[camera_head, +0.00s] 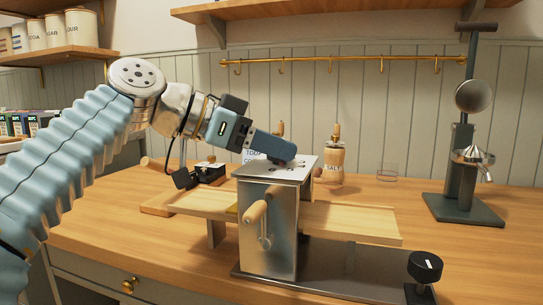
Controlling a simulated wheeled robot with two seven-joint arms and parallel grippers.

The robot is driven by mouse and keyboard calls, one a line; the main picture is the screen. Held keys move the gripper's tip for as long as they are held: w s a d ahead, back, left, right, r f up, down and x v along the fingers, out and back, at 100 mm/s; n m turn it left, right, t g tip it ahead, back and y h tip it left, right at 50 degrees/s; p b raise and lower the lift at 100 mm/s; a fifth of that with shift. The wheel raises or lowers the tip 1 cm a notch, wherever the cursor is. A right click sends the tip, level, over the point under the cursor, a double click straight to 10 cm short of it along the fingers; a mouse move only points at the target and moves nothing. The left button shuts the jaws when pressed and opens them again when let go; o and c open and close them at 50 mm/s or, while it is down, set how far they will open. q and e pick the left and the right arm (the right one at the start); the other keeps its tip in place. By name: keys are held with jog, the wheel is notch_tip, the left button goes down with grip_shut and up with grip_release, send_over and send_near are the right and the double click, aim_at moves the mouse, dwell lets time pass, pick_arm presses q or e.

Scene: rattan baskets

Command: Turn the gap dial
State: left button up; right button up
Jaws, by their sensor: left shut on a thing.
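A metal roller machine (267,225) stands upright on a dark base plate (320,272), with a wooden crank handle (255,212) on its front. My left gripper (283,150) reaches in from the upper left and points down at the top of the machine. It is shut on a small dark part there, which looks like the gap dial (280,161). The fingers hide most of this dial, and its setting cannot be read. My right gripper is not in view.
Wooden boards (350,220) extend from both sides of the machine. A black knob (425,266) stands at the front right. A tall grey press (465,150) is at the right, and a wooden grinder (331,160) is behind. The counter right of the machine is mostly clear.

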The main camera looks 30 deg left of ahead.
pick_arm(q)
jog(key=shift+s+d+n+t+y, duration=0.15)
jog(key=shift+n+t+y, duration=0.45)
jog(key=shift+n+y, duration=0.3)
jog(key=n+t+y, duration=0.1)
jog(key=n+y, duration=0.1)
jog(key=y, duration=0.1)
jog(key=shift+d+r+n, duration=0.1)
jog(key=shift+n, duration=0.3)
jog(key=n+y+p, duration=0.1)
jog(key=y, duration=0.1)
jog(key=n+y+p, duration=0.1)
jog(key=n+y, duration=0.1)
jog(key=shift+d+t, duration=0.2)
jog(key=shift+t, duration=0.2)
jog(key=shift+d+n+y+p, duration=0.15)
jog(key=shift+n+y+p, duration=0.5)
jog(key=shift+n+y, duration=0.75)
jog(key=shift+y, duration=0.3)
jog(key=shift+g, duration=0.3)
jog(key=o, duration=1.1)
jog(key=shift+c, duration=0.2)
